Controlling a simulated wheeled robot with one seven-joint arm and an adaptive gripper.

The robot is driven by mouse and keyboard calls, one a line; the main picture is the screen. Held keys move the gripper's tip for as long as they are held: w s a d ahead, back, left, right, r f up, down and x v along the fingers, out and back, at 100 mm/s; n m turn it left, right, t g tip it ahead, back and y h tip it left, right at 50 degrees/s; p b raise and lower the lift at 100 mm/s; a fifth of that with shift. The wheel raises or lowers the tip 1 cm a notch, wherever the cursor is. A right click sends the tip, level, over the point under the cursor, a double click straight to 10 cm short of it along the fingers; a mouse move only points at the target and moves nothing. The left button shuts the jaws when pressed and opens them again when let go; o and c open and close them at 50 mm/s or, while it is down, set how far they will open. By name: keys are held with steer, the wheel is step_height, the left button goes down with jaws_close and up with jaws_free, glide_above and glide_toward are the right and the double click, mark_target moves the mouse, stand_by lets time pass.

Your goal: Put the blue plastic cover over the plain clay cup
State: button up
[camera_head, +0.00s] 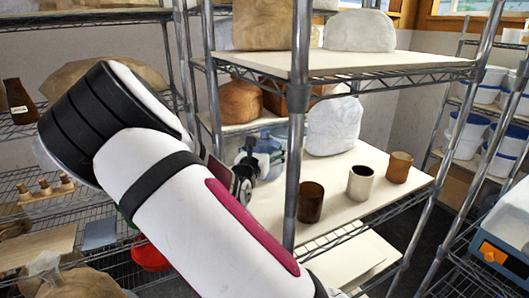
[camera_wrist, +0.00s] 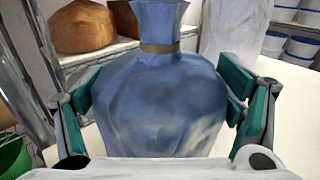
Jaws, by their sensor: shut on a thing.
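The blue plastic cover (camera_wrist: 160,90) is a bag-like shape with a tan band round its neck. It stands upright between the teal-padded fingers of my gripper (camera_wrist: 165,98), which is shut on it. In the head view the cover (camera_head: 268,143) shows partly behind my gripper and arm, at the left of the middle shelf. Three cups stand in a slanting row on that shelf, right of my gripper: a dark brown glossy cup (camera_head: 311,203), a whitish cup with a dark inside (camera_head: 360,184), and a tan-brown clay cup (camera_head: 399,167). None of them is covered.
A steel shelf post (camera_head: 293,140) stands in front, between my gripper and the cups. A white wrapped lump (camera_head: 334,126) sits behind the cups. The upper shelf (camera_head: 345,62) lies overhead with wrapped blocks on it. The board around the cups is mostly bare.

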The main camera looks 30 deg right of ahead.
steer(key=shift+f, duration=0.65)
steer(key=shift+f, duration=0.1)
steer(key=o, duration=1)
steer(key=shift+s+a, duration=0.15)
steer(key=shift+a, duration=0.05)
steer(key=v, duration=1.1)
steer(key=shift+s+a, duration=0.15)
steer(key=shift+s, duration=0.05)
